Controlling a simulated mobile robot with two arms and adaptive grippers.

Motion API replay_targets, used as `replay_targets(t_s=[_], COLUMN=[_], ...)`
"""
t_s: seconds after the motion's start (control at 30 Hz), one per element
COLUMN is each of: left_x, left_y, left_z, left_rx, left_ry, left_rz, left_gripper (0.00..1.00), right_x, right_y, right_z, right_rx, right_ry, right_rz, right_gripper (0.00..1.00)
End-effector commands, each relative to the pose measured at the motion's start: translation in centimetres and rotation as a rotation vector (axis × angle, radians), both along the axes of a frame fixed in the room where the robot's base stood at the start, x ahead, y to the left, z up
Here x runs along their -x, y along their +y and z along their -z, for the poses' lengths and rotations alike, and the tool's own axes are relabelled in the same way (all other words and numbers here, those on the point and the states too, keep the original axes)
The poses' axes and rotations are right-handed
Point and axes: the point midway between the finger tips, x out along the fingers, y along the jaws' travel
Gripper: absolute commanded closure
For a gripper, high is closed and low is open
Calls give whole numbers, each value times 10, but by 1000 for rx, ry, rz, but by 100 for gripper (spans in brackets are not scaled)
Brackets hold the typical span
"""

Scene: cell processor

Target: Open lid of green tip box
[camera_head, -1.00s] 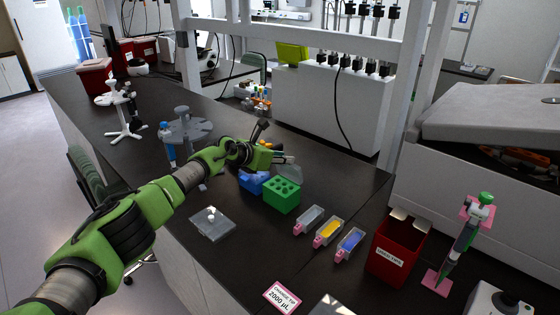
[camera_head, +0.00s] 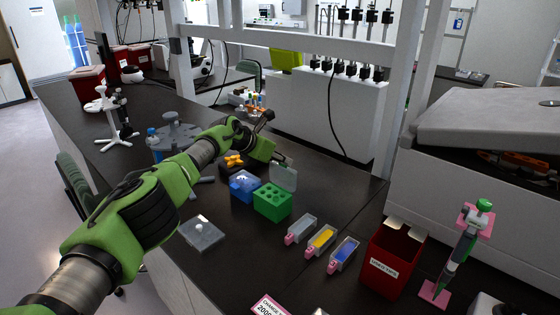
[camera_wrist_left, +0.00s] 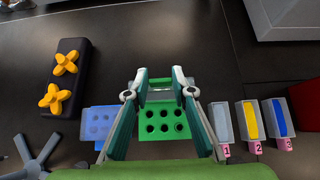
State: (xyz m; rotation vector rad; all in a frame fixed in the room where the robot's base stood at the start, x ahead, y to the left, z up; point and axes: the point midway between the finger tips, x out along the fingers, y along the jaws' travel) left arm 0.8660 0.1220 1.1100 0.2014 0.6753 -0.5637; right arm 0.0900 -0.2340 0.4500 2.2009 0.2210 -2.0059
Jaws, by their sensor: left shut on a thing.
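The green tip box (camera_head: 272,203) sits on the dark bench, with tip holes showing in its top. Its clear lid (camera_head: 283,178) stands raised at the back edge of the box. My left gripper (camera_head: 282,160) is at the lid's upper edge, shut on it. In the left wrist view the two fingers (camera_wrist_left: 160,75) reach past the green box (camera_wrist_left: 165,122), with the clear lid between them. The fingertip contact is small and hard to see. My right gripper is in neither view.
A blue tip box (camera_head: 243,186) stands just left of the green one. Clear, yellow and blue reservoirs (camera_head: 321,239) lie to the right, before a red waste bin (camera_head: 393,260). A black block with orange crosses (camera_wrist_left: 65,77) is behind the blue box.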

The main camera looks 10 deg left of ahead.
Motion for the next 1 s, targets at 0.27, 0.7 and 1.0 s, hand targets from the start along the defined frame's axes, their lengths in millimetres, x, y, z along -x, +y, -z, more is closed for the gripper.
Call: replay_targets(t_s=[0.27,0.7,1.0], left_x=[-4,-3,-2], left_y=[-2,-3,-1], left_z=[-10,-11,-5], left_rx=[9,9,4], left_ry=[-19,-19,-11], left_rz=[-3,-2,-2], left_gripper=[100,60,60], right_x=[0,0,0], right_y=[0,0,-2], right_z=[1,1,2], right_rx=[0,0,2], right_ry=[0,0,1], right_rz=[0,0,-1], right_gripper=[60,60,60])
